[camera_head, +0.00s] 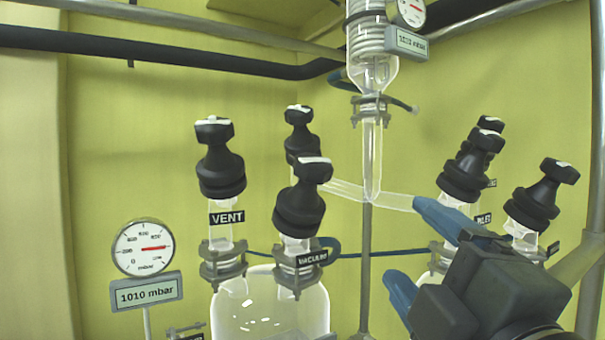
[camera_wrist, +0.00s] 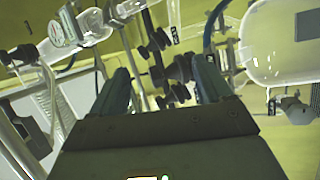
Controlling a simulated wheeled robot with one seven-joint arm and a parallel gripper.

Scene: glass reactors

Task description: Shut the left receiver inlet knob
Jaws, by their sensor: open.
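On the left receiver (camera_head: 270,310), a clear glass vessel, stand three black knobs. The front-left one (camera_head: 220,165) is labelled VENT and the front-right one (camera_head: 303,195) VACUUM. The third knob (camera_head: 300,135) stands behind them, beside the slanted glass tube (camera_head: 365,195); its label is hidden, so I cannot read whether it is the inlet. My gripper (camera_head: 425,258) is open with blue fingers, right of these knobs and in front of the right-hand knob group. In the wrist view, my open gripper (camera_wrist: 163,84) has dark knobs (camera_wrist: 180,70) beyond and between its fingertips; which ones is unclear.
More black knobs (camera_head: 463,175) and (camera_head: 540,195) stand at the right, close to my gripper. A gauge (camera_head: 143,248) reading 1010 mbar stands at left. A metal post (camera_head: 366,270) and glass condenser (camera_head: 370,70) rise in the middle. A dark pipe (camera_head: 200,60) crosses above.

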